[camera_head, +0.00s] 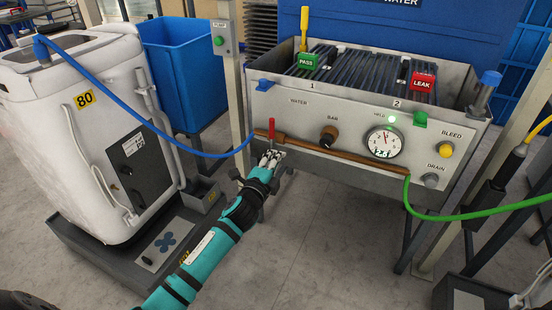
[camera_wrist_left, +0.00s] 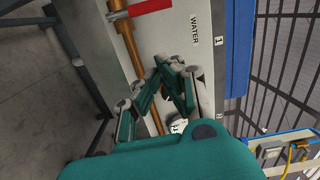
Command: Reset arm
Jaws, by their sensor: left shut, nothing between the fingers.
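My left arm reaches up from the bottom of the head view to the front of the grey test bench (camera_head: 345,110). My left gripper (camera_head: 270,158) is shut and empty, just below the red valve lever (camera_head: 271,130) at the left end of the copper pipe (camera_head: 335,152). In the left wrist view the closed fingers (camera_wrist_left: 172,78) are in front of the panel beside the pipe (camera_wrist_left: 130,50). The red lever (camera_wrist_left: 152,6) shows at the top edge there. Whether the fingers touch the panel or pipe is unclear. My right gripper is out of view.
A blue hose (camera_head: 110,85) runs from the white tank (camera_head: 85,120) to the pipe's left end. A green hose (camera_head: 470,214) leaves at the right. The pressure gauge (camera_head: 384,141) and knobs stick out of the panel. Floor (camera_head: 300,250) below the bench is clear.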

